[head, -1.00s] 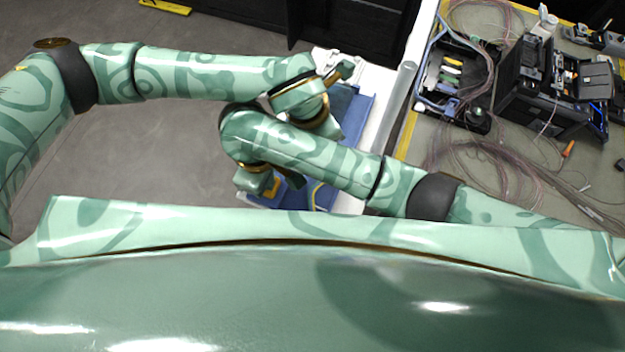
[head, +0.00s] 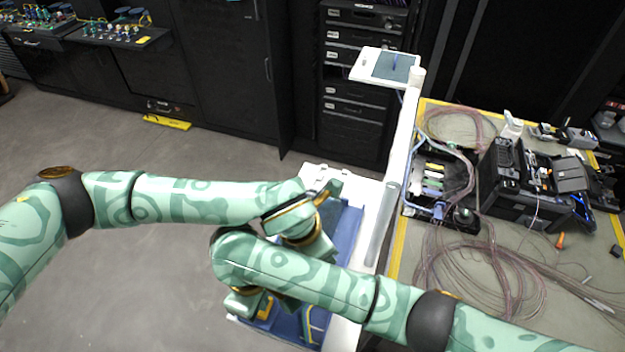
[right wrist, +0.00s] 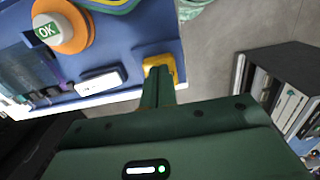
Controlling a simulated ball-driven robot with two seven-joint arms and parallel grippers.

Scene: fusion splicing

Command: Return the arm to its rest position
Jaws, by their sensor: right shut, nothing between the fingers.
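My right arm comes in from the lower right of the head view and folds at the elbow. Its gripper (head: 262,304) is over the near left edge of a blue-topped stand (head: 345,232). In the right wrist view the fingers of the right gripper (right wrist: 160,86) are together with nothing between them. They lie in front of a yellow block (right wrist: 161,67) at the edge of the blue surface; whether they touch it I cannot tell. My left arm reaches in from the left, and its hand (head: 327,192) is over the far part of the stand. Its jaws are too unclear to judge.
A workbench (head: 400,262) on the right holds a black splicer (head: 515,185), a splice tray (head: 436,192) and coiled fibres (head: 480,270). A white post (head: 402,130) rises between stand and bench. Floor at left is clear.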

